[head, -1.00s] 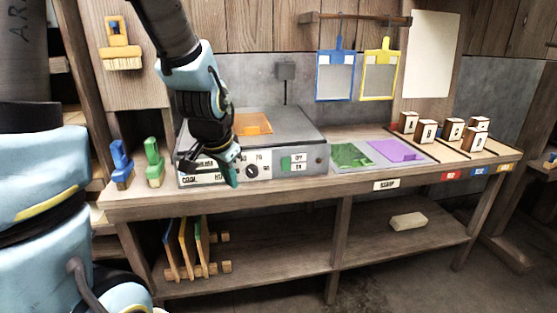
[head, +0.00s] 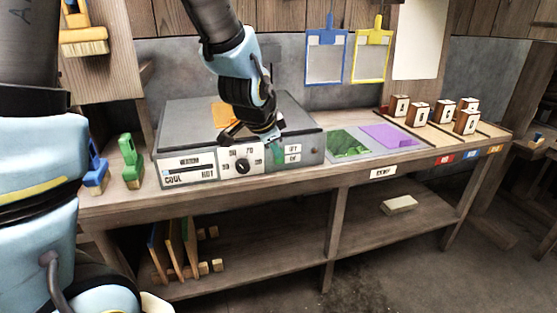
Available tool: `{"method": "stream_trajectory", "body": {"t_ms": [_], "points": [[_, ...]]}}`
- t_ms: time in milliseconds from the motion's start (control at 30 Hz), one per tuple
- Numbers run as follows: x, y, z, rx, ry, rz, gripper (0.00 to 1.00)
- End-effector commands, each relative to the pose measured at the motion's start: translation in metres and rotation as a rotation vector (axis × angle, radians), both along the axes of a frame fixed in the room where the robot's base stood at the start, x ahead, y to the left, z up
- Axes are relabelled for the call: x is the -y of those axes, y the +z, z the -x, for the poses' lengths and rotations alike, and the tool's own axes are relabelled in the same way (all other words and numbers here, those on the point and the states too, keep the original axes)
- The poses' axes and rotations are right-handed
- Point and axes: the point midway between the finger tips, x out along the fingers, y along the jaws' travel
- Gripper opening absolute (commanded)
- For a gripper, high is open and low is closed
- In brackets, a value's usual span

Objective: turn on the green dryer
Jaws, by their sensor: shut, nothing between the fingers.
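The dryer is a grey flat-topped box (head: 300,118) on the bench with a white front panel. The panel has a COOL-HOT slider (head: 190,170) at left, a round black dial (head: 242,167) in the middle and OFF/ON labels (head: 293,154) at right. An orange sheet (head: 222,115) lies on the dryer top, partly behind my arm.
A green brush (head: 131,160) and a blue brush (head: 97,172) stand left of the dryer. A green mat (head: 350,145) and a purple sheet (head: 388,135) lie to its right. Blue (head: 325,58) and yellow (head: 371,55) frames hang above. Several small boxes stand farther right.

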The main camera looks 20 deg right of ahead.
Motion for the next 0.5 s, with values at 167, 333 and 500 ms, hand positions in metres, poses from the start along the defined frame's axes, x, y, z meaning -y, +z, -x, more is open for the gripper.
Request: {"method": "stream_trajectory", "body": {"t_ms": [167, 333, 500], "points": [[0.01, -0.021, -0.01, -0.004, 0.0, -0.004, 0.0], [0.022, -0.045, -0.021, -0.004, 0.001, -0.004, 0.0], [0.033, -0.068, -0.033, -0.003, 0.001, -0.003, 0.0]]}}
